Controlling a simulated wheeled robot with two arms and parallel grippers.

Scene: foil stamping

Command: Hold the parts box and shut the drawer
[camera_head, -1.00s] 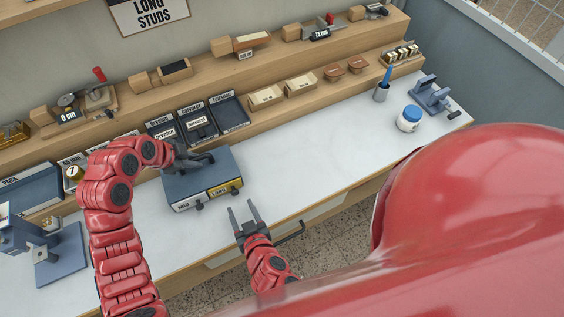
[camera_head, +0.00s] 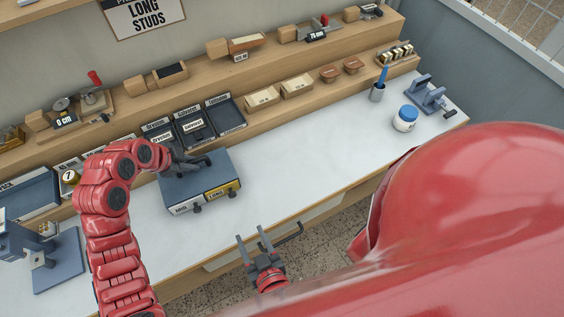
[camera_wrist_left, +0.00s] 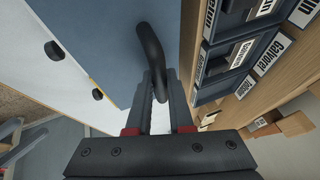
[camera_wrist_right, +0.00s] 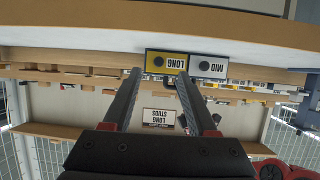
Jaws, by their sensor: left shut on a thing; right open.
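The parts box (camera_head: 210,170) is a blue-grey box on the white worktop, with two drawer fronts facing the table's front edge. The white-labelled MID drawer (camera_head: 183,209) is on the left and the yellow-labelled LONG drawer (camera_head: 222,190) on the right; both look about flush with the box. Each has a dark knob. My left gripper (camera_wrist_left: 160,80) is shut on the dark handle (camera_wrist_left: 150,47) on top of the box. My right gripper (camera_head: 251,233) is open and empty, apart from the box, off the table's front edge. Both labels show between and beyond its fingers in the right wrist view (camera_wrist_right: 158,72).
Black trays (camera_head: 193,127) stand behind the box on a wooden step. A blue-grey press (camera_head: 55,260) stands left of my left arm. A white jar with a blue lid (camera_head: 404,119) is far right. The worktop (camera_head: 300,155) right of the box is clear. A bar handle (camera_head: 288,233) juts from the table front.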

